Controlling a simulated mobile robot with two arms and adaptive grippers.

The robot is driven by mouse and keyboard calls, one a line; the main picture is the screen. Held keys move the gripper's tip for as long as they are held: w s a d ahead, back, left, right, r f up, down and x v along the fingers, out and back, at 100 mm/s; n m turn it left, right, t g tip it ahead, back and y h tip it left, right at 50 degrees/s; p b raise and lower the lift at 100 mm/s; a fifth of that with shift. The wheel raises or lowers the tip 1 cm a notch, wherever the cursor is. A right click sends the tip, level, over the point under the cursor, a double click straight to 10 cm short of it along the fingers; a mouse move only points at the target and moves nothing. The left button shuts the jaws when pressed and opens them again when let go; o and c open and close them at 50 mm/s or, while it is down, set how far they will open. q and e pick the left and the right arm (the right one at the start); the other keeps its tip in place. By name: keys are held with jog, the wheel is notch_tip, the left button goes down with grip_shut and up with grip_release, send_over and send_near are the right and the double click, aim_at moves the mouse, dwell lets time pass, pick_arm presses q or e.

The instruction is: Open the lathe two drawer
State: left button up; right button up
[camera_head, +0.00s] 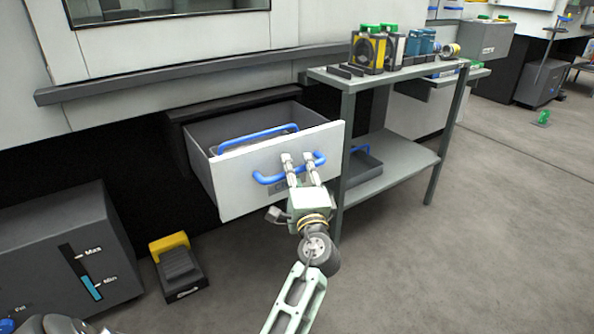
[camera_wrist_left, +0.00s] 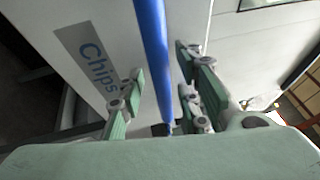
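A white-fronted drawer (camera_head: 240,185) stands pulled out below the machine, with its grey inside and a second blue handle-like bar (camera_head: 255,136) showing within. Its front bears a blue bar handle (camera_head: 268,179) and a label reading "Chips" in the left wrist view (camera_wrist_left: 88,58). My left gripper (camera_head: 299,160) is at the right part of this handle. In the left wrist view the blue handle (camera_wrist_left: 154,55) runs between the spread fingers (camera_wrist_left: 160,85), with gaps seeming to show on both sides. Whether a finger touches it is unclear. My right gripper is not in view.
A grey metal shelf table (camera_head: 400,75) stands close to the drawer's right side, with yellow, white and blue parts on top. A yellow and black pedal (camera_head: 178,268) and a dark tank with Max and Min marks (camera_head: 70,250) stand left.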

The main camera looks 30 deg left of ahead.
pick_arm(q)
jog(key=shift+d, duration=0.1)
jog(key=v, duration=0.7)
jog(key=shift+s, duration=0.15)
dwell(0.4)
